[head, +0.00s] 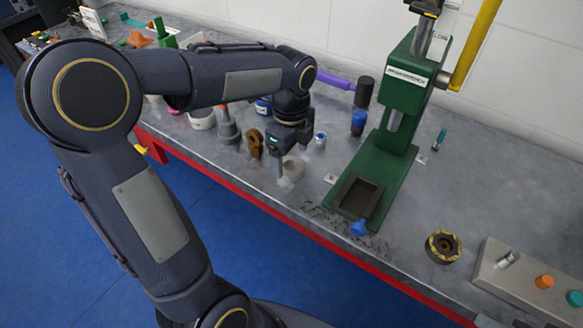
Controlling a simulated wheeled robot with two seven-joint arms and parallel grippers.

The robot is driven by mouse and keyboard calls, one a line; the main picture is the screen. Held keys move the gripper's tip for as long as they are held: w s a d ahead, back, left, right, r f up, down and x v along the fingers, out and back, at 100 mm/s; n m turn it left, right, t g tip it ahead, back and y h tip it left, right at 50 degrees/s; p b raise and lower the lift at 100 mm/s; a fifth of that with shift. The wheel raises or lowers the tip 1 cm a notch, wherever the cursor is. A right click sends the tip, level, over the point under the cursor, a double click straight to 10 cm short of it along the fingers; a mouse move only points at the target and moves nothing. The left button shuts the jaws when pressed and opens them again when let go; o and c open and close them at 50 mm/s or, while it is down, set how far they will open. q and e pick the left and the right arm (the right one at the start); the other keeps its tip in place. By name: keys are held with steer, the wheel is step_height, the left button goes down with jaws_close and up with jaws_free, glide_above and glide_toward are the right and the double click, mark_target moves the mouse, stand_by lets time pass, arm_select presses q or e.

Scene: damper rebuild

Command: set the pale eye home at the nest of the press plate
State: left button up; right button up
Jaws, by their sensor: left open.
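The pale eye (293,171) lies on the grey bench, left of the green press. My left gripper (287,158) points down right at it, with its fingers apart and one finger in front of the eye's left side. I cannot tell whether the fingers touch it. The press plate (345,208) is a dark, rimmed rectangle on the foot of the green press (398,110), to the right of the gripper. The nest is too small to make out, and no eye shows on the plate. My right gripper is not in view.
A brown eye-shaped part (255,143) stands close left of the gripper, near a grey cone-like part (228,126). A blue-topped bottle (358,122) stands behind. A black-yellow ring (443,246) and button box (525,280) are right.

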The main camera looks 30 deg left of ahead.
mark_target(290, 169)
arm_select(q)
steer(key=shift+a+f, duration=0.1)
steer(key=shift+f, duration=1.2)
steer(key=c, duration=1.1)
steer(key=shift+r, duration=0.1)
steer(key=shift+c, duration=0.2)
